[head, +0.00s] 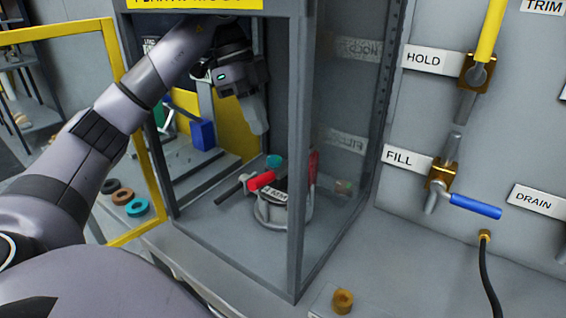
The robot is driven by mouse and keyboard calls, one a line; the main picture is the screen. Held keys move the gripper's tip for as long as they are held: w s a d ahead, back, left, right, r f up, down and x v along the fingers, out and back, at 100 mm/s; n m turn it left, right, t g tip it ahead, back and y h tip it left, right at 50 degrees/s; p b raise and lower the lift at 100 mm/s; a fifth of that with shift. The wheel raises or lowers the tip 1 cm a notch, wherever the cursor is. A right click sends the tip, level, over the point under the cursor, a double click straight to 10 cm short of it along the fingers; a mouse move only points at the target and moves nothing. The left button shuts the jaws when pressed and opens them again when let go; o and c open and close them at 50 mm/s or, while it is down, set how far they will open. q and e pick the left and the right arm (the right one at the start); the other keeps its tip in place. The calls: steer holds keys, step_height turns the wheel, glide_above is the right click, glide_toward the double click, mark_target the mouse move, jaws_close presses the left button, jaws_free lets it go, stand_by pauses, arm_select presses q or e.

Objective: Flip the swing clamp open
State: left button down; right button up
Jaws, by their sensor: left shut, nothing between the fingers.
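My left gripper (258,126) is inside the framed cabinet, its fingers shut and pointing down, with nothing between them. Below it, apart from it, a grey round fitting (270,212) with a white label, partly legible as "ARM", sits on the cabinet floor. A lever with a red sleeve (261,180) and a black rod lies to its left, and a red upright piece (313,166) stands at its right. I cannot tell which part is the swing clamp. My right gripper is not in view.
The cabinet's front post (299,150) and clear side panel stand right of the gripper. A yellow-framed door (140,130) is open at left. Several rings (122,196) lie nearby. A panel with HOLD, FILL and DRAIN labels and a blue-handled valve (475,206) is at right.

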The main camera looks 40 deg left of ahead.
arm_select(q)
steer(key=shift+s, duration=0.15)
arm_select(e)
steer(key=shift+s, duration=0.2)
arm_select(q)
steer(key=x, duration=1)
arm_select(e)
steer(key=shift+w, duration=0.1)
